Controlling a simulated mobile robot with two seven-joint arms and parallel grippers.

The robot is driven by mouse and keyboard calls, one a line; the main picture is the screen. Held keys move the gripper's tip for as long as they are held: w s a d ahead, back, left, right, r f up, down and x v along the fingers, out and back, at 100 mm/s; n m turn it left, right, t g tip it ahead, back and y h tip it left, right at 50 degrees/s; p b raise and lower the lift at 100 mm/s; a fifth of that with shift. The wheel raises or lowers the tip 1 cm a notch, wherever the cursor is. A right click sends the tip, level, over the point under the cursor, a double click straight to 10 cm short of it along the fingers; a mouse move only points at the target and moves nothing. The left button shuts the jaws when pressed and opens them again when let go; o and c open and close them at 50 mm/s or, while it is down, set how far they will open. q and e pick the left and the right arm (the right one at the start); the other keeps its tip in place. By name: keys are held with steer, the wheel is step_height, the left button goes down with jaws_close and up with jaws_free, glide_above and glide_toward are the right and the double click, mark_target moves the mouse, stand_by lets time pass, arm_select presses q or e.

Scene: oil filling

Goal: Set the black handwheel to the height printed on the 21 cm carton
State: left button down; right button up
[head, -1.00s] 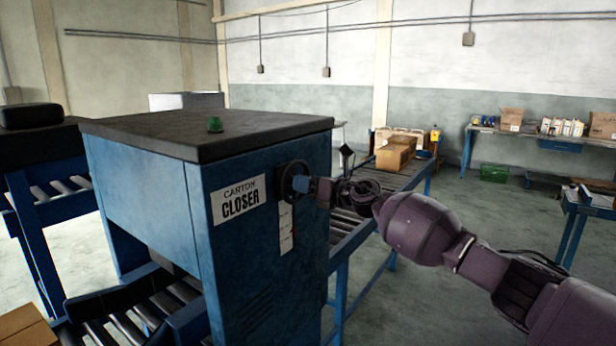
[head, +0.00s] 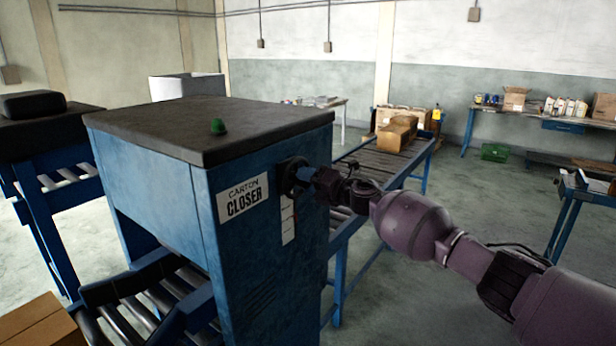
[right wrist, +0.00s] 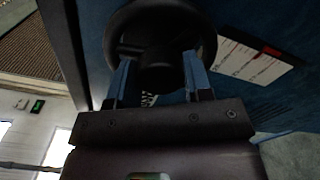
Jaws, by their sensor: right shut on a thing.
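The black handwheel (head: 292,174) is on the right side of the blue carton closer (head: 157,190), near its top edge. My right gripper (head: 308,181) is at the wheel and shut on it. In the right wrist view the two blue-grey fingers of my right gripper (right wrist: 157,75) stand on either side of the dark hub of the handwheel (right wrist: 155,22). A white scale strip (head: 288,219) is below the wheel; its red mark (right wrist: 272,51) shows in the right wrist view. The figures are too small to read. A cardboard carton (head: 40,325) shows at the lower left, its print not visible. My left gripper is not in view.
A roller conveyor (head: 375,165) with cardboard boxes (head: 397,132) runs behind the closer. A workbench (head: 545,122) with boxes is at the back right. Open floor lies at the right.

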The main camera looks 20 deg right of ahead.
steer(key=shift+m, duration=0.3)
steer(key=o, duration=0.9)
steer(key=shift+s+d, duration=0.1)
steer(key=shift+d, duration=0.05)
steer(key=b+v, duration=0.1)
steer(key=v, duration=0.9)
steer(key=shift+s+d, duration=0.15)
steer(key=shift+s, duration=0.1)
